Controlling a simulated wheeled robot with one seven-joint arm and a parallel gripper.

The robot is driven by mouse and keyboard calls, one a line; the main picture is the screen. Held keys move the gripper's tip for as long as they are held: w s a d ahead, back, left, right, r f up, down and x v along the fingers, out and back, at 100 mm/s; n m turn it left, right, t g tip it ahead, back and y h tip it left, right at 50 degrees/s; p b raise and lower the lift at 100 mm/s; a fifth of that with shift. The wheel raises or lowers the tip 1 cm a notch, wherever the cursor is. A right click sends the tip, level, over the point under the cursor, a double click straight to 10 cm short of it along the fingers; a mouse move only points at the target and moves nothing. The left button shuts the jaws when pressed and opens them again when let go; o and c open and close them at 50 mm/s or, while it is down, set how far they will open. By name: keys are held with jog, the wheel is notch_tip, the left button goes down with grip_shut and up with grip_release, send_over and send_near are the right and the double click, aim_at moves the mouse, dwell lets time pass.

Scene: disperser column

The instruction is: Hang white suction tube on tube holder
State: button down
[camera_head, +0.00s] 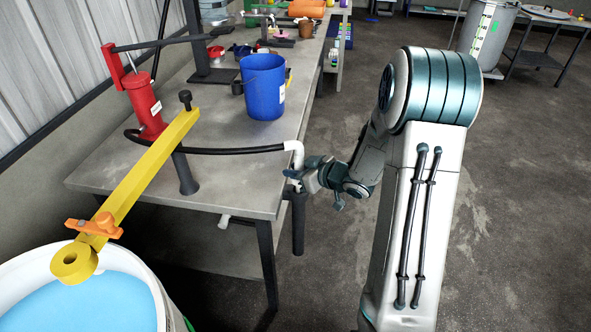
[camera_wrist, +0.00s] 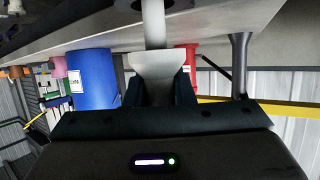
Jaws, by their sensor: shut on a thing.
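The white suction tube (camera_head: 294,155) is a bent white pipe at the table's right edge, joined to a black hose (camera_head: 225,151) from the red pump (camera_head: 146,107). My gripper (camera_head: 299,179) is shut on the white tube; its lower end is partly hidden. In the wrist view the tube (camera_wrist: 153,30) runs up from between the fingers (camera_wrist: 158,88). The likely tube holder is the yellow beam (camera_head: 150,166), with a ring at its near end and an orange clamp (camera_head: 94,226). The ring is over the rim of a white drum (camera_head: 142,285) holding blue liquid. The tube is apart from the beam.
The grey table (camera_head: 222,185) carries a dark post (camera_head: 184,172) under the beam and a blue bucket (camera_head: 263,86), also in the wrist view (camera_wrist: 92,80). A dark stand (camera_head: 212,74) and several small items are farther back. The floor to the right is mostly free.

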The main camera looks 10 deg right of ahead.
jog(key=shift+f+b, duration=1.25)
jog(key=shift+f, duration=0.5)
jog(key=c, duration=1.1)
grip_release()
jog(key=shift+c, duration=0.2)
jog(key=p+v, duration=0.1)
jog(key=v, duration=1.3)
jog(key=shift+w, duration=0.1)
